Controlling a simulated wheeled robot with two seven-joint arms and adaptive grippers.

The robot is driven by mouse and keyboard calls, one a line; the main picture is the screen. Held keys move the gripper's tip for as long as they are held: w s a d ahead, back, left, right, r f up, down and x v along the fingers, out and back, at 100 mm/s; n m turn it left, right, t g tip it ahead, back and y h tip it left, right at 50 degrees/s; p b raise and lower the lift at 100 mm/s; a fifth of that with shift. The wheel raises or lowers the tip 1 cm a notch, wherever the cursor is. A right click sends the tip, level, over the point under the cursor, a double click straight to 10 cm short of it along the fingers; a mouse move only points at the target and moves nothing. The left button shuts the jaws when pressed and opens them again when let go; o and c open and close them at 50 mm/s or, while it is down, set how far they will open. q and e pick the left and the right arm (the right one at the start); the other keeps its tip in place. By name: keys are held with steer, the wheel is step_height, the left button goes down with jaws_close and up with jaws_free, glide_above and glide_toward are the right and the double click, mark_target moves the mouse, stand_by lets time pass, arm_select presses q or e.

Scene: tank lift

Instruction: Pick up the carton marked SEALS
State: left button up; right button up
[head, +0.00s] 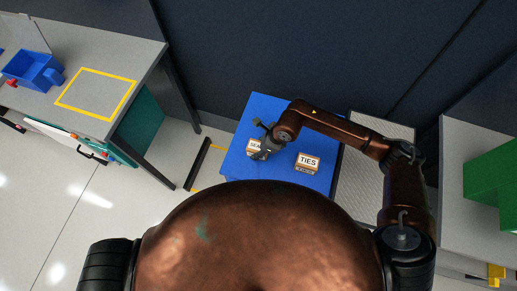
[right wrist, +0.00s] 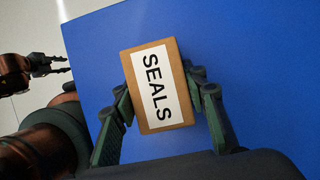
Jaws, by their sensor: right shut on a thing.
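The carton marked SEALS (head: 254,147) is a small brown box with a white label, at the left part of the blue table top (head: 240,168). In the right wrist view the SEALS carton (right wrist: 157,88) sits between the fingers of my right gripper (right wrist: 160,100), which is shut on its two sides. In the head view my right gripper (head: 264,145) partly covers the carton and its label. I cannot tell whether the carton touches the blue top. My left gripper (right wrist: 50,65) shows at the left of the right wrist view, empty, its fingers apart.
A carton marked TIES (head: 308,162) stands to the right on the blue top. A grey bench (head: 60,100) with a blue bin (head: 34,70) and a yellow outlined square (head: 96,93) is at the left. A green box (head: 492,185) sits on a grey surface at the right.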

steer(key=shift+c, duration=1.3)
